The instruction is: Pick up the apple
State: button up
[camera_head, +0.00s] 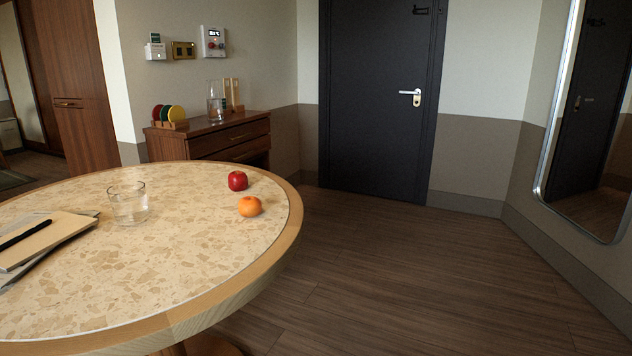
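A red apple (237,181) sits on the round table (190,262), near its far right edge. An orange fruit (250,206) sits just in front of the apple, a little to the right and apart from it. The apple is in plain view with nothing over it. My gripper is not in view.
A clear glass (129,203) stands left of the apple. Notebooks with a dark pen (40,238) lie at the table's left. A wooden cabinet (213,136) with a glass vase and colored discs stands behind. The floor (420,270) right of the table is clear.

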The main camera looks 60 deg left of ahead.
aim_at(238, 180)
jog(key=u, duration=2.6)
jog(key=z, duration=3.65)
jog(key=u, duration=3.65)
jog(key=i+j+z, duration=0.2)
jog(key=z, duration=0.2)
jog(key=i+j+z, duration=0.2)
jog(key=z, duration=0.25)
jog(key=j, duration=0.1)
